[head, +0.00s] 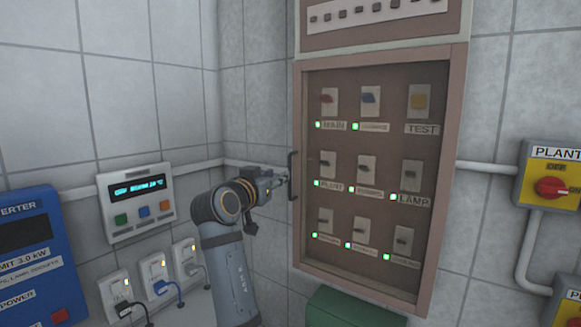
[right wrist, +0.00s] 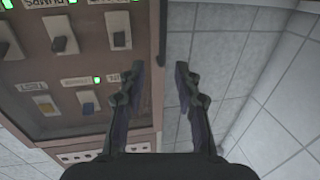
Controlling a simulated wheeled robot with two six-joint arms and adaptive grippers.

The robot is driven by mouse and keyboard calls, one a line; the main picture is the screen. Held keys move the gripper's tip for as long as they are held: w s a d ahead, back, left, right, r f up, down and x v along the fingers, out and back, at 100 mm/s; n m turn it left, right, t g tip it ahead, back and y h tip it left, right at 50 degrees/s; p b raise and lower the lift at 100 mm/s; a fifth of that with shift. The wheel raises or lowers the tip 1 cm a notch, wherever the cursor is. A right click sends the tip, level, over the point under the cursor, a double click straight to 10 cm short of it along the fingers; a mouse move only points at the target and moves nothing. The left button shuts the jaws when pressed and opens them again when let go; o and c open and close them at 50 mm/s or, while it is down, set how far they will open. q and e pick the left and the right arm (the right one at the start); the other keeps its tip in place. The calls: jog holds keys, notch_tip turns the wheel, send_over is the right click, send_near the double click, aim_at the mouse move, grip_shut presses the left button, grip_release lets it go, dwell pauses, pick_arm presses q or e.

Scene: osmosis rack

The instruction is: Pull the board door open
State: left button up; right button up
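The board door (head: 385,142) is a brown-framed, see-through panel over rows of switches and green lamps. It looks shut, flush with its cabinet. Its dark vertical bar handle (head: 292,176) is on the left edge. My right gripper (head: 281,179) comes in from the left, close to the handle. In the right wrist view, my right gripper (right wrist: 160,75) has its fingers apart. The handle (right wrist: 162,32) shows in line with the gap between the fingertips; I cannot tell whether it is between them. My left gripper is in neither view.
A grey display box (head: 137,203) and several sockets with plugs are on the left, beside a blue inverter box (head: 32,255). A green box (head: 345,310) stands below the board. A yellow plant switch (head: 549,178) is on the right wall. Bare tiles lie left of the handle.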

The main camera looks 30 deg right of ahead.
aim_at(289, 168)
jog(key=p+x, duration=0.5)
jog(key=x, duration=0.5)
jog(key=shift+w+p, duration=0.15)
jog(key=shift+p, duration=0.25)
jog(key=shift+w+d+f, duration=0.1)
jog(key=shift+w+d, duration=0.1)
grip_shut()
